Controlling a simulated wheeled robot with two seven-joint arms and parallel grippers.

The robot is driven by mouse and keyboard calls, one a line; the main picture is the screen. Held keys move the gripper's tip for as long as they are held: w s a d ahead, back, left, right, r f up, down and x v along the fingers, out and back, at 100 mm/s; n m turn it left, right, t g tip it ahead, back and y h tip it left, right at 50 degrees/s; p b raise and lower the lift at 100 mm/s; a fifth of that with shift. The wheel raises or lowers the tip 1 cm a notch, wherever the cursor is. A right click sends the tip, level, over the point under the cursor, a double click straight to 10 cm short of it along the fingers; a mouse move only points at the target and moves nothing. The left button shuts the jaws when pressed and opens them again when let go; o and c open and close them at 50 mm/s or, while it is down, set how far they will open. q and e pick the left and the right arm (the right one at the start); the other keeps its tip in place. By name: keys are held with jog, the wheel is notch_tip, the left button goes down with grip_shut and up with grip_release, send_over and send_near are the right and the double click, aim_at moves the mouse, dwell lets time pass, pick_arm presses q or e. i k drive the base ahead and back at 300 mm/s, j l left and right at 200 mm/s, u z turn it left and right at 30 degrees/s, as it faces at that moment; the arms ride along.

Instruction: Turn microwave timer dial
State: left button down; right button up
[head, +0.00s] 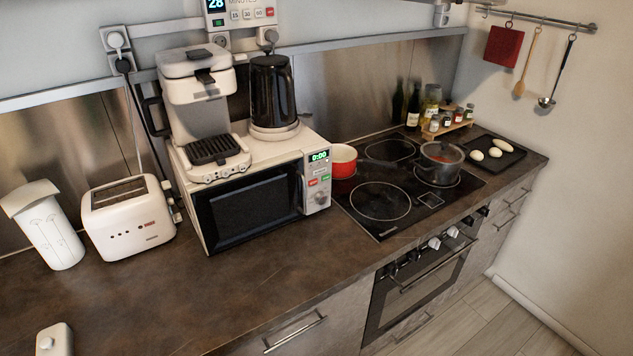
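The white microwave (181,172) stands on the dark counter in the middle of the head view. Its dark glass door (245,208) looks shut, with a handle along the door's right edge. On the right is the control panel, with a green lit display (319,156) reading 0:00 and small green and red buttons below it. The round timer dial (321,198) seems to be low on this panel; it is small and its setting cannot be read. Neither of my grippers shows in the head view.
A coffee machine (196,95) and a black kettle (272,92) stand on the microwave. A toaster (128,217) is to its left. A red pot (343,160) is close to its right side, on the hob (381,201). The counter in front (240,290) is clear.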

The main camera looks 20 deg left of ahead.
aim_at(319, 198)
jog(key=i+l+u, duration=0.15)
jog(key=u, duration=0.65)
